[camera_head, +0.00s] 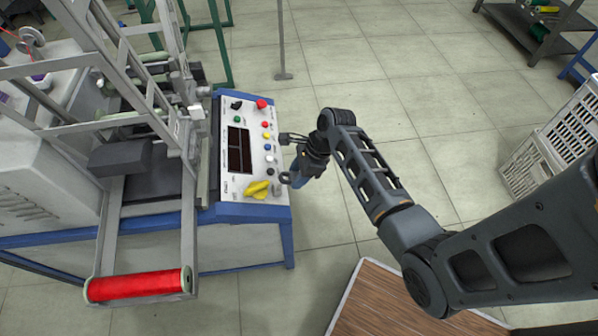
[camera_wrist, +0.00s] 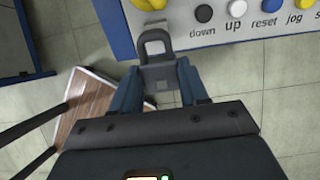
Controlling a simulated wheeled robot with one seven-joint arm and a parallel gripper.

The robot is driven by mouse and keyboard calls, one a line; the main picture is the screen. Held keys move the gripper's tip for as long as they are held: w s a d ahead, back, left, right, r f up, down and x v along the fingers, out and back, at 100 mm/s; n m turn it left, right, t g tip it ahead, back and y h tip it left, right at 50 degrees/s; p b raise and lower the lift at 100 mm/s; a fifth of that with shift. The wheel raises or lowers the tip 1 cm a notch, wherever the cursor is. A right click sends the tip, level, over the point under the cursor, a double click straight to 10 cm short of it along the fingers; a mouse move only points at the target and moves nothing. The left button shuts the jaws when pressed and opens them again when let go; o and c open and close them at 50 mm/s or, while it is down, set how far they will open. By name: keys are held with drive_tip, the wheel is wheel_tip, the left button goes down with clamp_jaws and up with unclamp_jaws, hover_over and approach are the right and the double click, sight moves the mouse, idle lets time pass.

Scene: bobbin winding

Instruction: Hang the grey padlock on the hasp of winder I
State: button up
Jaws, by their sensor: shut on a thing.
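The grey padlock (camera_wrist: 158,76) is in my gripper (camera_wrist: 160,72), between its two blue fingers, in the wrist view. Its shackle (camera_wrist: 155,40) points away from the fingers and overlaps the edge of the control panel (camera_wrist: 240,32). In the head view my gripper (camera_head: 296,178) is just right of the winder's control panel (camera_head: 241,108), near its lower right corner. A small grey ring (camera_head: 285,177), seemingly the shackle, shows at the panel edge. A yellow handle (camera_head: 258,189) sits on the panel beside it. I cannot clearly make out the hasp or whether the shackle touches it.
The winder's metal frame (camera_head: 187,225) and red bobbin (camera_head: 139,284) are left of the panel. Coloured buttons line the panel's right side. A wooden-topped surface (camera_head: 375,302) is below, and a pale crate (camera_head: 560,140) stands at right. Tiled floor beyond is open.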

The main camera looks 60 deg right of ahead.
sight(290, 184)
drive_tip(key=shift+w+a+f, duration=0.15)
drive_tip(key=shift+w+f, duration=0.05)
drive_tip(key=shift+f, duration=0.3)
drive_tip(key=shift+w+a+f+b, duration=0.1)
drive_tip(key=shift+w+f+b, duration=0.05)
drive_tip(key=shift+f+b, duration=0.15)
drive_tip(key=shift+b+x, duration=0.55)
drive_tip(key=shift+x, duration=1)
idle(0.3)
drive_tip(key=shift+s+d+f, duration=0.25)
drive_tip(key=shift+s, duration=0.15)
idle(0.6)
drive_tip(key=o, duration=1.4)
drive_tip(key=shift+c, duration=0.2)
drive_tip(key=shift+r, duration=0.1)
drive_tip(key=v, duration=0.7)
drive_tip(key=shift+r+p, duration=0.35)
drive_tip(key=shift+p, duration=0.05)
drive_tip(key=shift+s+d, duration=0.1)
